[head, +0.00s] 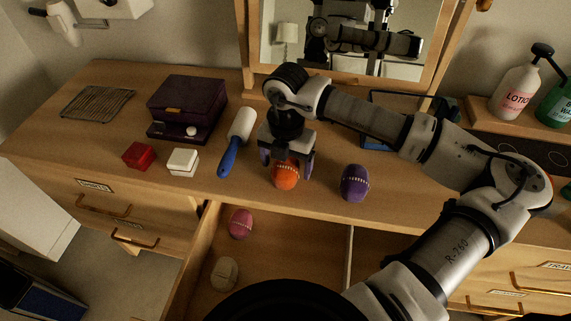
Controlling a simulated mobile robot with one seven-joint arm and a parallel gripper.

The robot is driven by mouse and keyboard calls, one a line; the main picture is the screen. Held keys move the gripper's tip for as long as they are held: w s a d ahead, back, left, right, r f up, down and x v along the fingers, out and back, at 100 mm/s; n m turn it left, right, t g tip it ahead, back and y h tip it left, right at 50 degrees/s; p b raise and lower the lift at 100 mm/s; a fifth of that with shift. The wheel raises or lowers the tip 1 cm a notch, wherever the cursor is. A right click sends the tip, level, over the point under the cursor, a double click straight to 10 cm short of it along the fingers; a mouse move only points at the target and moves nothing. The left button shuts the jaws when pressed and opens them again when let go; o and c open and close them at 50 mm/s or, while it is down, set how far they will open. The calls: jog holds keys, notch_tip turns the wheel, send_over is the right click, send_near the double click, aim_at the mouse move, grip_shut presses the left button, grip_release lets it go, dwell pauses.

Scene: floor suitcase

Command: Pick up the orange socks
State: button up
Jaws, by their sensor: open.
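The orange socks (286,177), a rolled ball with a pale stitched line, sit on the dresser top near its front edge. My gripper (286,168) points down over them, open, with one finger on the left and one on the right of the ball. The upper part of the orange socks is hidden by the gripper. I cannot tell whether the fingers touch them.
Purple socks (355,183) lie to the right of the gripper, and a blue-handled lint roller (237,142) to the left. A purple box (187,107), a red box (138,155) and a white box (182,162) stand further left. Below, an open drawer (190,268) holds pink socks (240,223) and cream socks (224,273).

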jog(key=shift+f, duration=0.7)
jog(key=c, duration=1.1)
jog(key=shift+o, duration=0.2)
